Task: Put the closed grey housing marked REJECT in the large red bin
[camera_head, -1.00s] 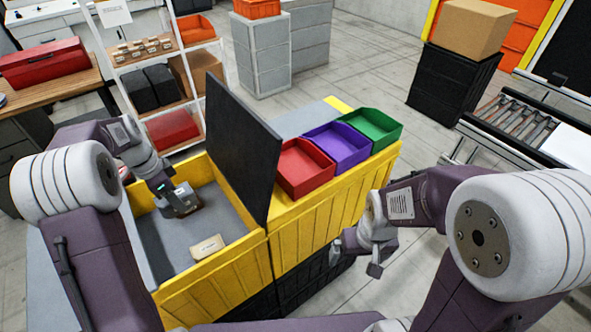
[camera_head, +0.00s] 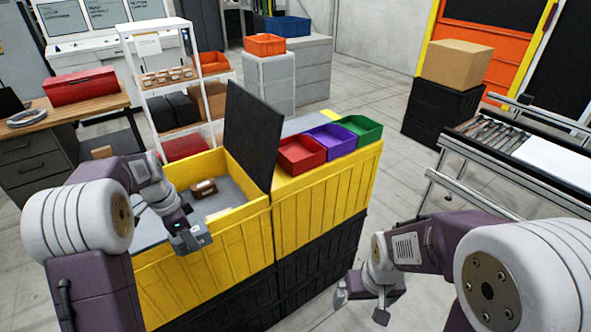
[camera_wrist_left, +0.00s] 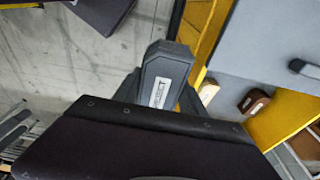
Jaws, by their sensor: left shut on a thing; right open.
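My left gripper (camera_head: 188,238) is over the front wall of the open yellow crate (camera_head: 232,238). It is shut on a dark grey closed housing (camera_wrist_left: 165,82) with a white label; the label's text looks like REJECT in the left wrist view. In the head view the gripper mostly hides the housing. A red bin (camera_head: 301,155) stands on the yellow surface right of the upright black lid, left of a purple and a green bin. My right gripper (camera_head: 370,305) is open and empty at the lower right, apart from the crates.
A brown housing (camera_head: 203,188) lies in the yellow crate; it also shows in the left wrist view (camera_wrist_left: 254,101). The black lid (camera_head: 252,135) stands upright between crate and bins. Purple (camera_head: 328,139) and green (camera_head: 359,129) bins adjoin the red one.

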